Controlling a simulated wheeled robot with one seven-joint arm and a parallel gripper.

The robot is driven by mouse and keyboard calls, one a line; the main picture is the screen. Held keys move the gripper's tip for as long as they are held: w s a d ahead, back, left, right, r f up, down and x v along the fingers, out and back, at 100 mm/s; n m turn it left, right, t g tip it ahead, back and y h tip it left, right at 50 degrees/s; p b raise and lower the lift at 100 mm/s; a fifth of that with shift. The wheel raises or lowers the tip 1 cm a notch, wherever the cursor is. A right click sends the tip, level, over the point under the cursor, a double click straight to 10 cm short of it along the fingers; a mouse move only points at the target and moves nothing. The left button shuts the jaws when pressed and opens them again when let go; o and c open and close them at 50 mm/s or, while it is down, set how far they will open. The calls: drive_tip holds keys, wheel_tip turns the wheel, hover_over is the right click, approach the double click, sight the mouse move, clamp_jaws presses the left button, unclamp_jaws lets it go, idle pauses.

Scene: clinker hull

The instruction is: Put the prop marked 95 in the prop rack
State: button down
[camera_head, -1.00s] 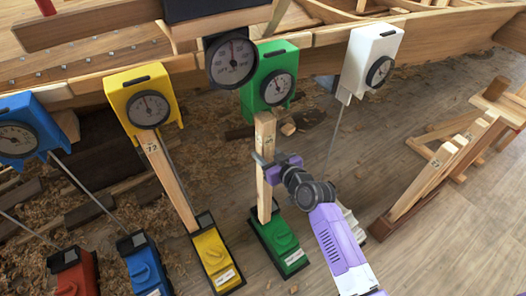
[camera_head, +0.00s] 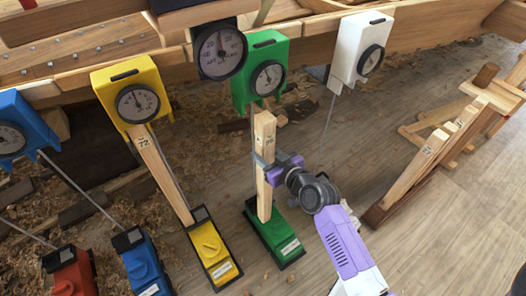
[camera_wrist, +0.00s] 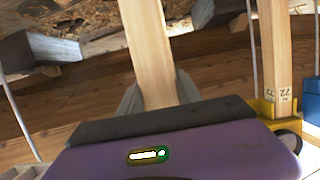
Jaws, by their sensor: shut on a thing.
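My gripper (camera_head: 265,168) is shut on a wooden prop (camera_head: 265,135), gripping it about mid-height. The prop stands nearly upright between the green gauge box (camera_head: 262,75) above and the green foot (camera_head: 275,236) below. The small mark near its top is too blurred to read surely. I cannot tell whether its ends touch box or foot. In the wrist view the same prop (camera_wrist: 148,50) runs between grey fingers. The prop rack (camera_head: 372,214) is at the right, with wooden props (camera_head: 420,165) leaning in it; their marks are hard to read.
A prop marked 72 (camera_head: 160,170) stands left between the yellow gauge box (camera_head: 125,85) and yellow foot (camera_head: 212,250). A dark gauge (camera_head: 220,50) and white gauge box (camera_head: 358,45) hang nearby. Blue and red feet lie lower left. Floor right of my arm is clear.

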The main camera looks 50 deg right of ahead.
drive_tip(key=shift+r, duration=0.25)
drive_tip(key=shift+r+p, duration=2.8)
drive_tip(key=shift+r, duration=0.4)
drive_tip(key=b, duration=0.1)
approach(270, 142)
drive_tip(key=shift+s+a+f, duration=0.1)
drive_tip(key=shift+s+f, duration=0.2)
drive_tip(key=shift+f, duration=0.6)
drive_tip(key=shift+s+a+f, duration=0.1)
drive_tip(key=shift+s+f, duration=0.15)
drive_tip(key=shift+f, duration=0.7)
drive_tip(key=shift+d, duration=0.1)
